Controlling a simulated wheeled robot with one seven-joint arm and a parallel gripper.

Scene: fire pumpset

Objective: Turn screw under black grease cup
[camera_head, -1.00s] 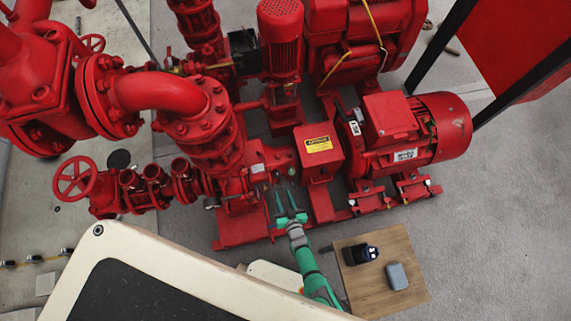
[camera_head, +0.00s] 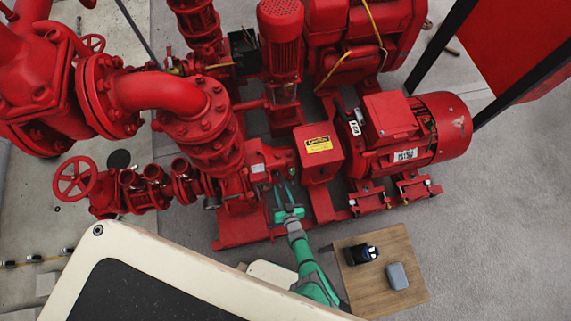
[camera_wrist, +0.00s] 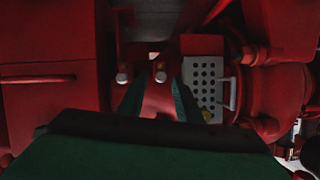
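My green gripper (camera_head: 281,193) is in the head view at the front of the red pump, just left of the box with the yellow label. Its two fingers are apart, with nothing seen held between them. In the wrist view my gripper (camera_wrist: 157,88) points into a dim recess of the pump. Two small pale round heads, a left one (camera_wrist: 122,77) and a right one (camera_wrist: 160,75), show near the fingertips. The right one lies between the fingers in the picture; contact cannot be told. I cannot make out a black grease cup or identify its screw.
A silver perforated plate (camera_wrist: 207,72) and a grey handle-like bar (camera_wrist: 228,92) are right of the fingers. Red pump walls close in on both sides. The labelled red box (camera_head: 319,158) is right of my gripper. A wooden table (camera_head: 372,290) with two small items stands below right.

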